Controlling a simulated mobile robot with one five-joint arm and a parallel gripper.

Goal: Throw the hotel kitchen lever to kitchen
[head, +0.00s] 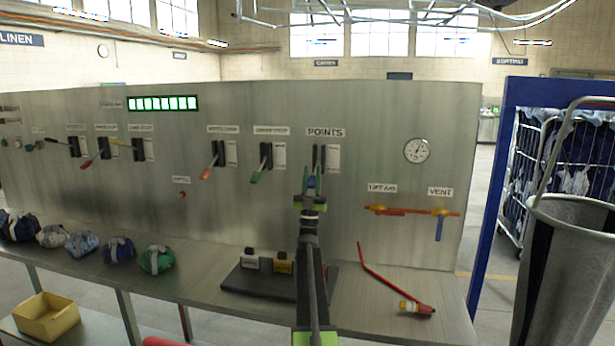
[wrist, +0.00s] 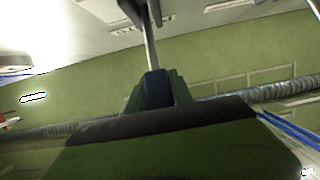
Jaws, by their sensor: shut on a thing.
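A lever with a blue grip stands in the slot under the POINTS label (head: 325,132) on the grey metal panel (head: 350,100). My gripper (head: 312,192) is shut on this blue-gripped lever (head: 311,170). In the wrist view, the lever's blue grip (wrist: 156,88) sits between the green fingers, and its grey rod runs up to a dark slot. To its left are a red-handled lever (head: 207,172) and a green-handled lever (head: 257,174). The small print on the plates is too small to read, so I cannot tell which names the hotel kitchen.
Several tied bags (head: 157,259) lie on the bench at left. A dark tray (head: 247,284) with small blocks sits below my arm. A red bent rod (head: 372,268) lies at right, below the yellow VENT pipe (head: 450,212). A grey bin (head: 565,255) stands far right.

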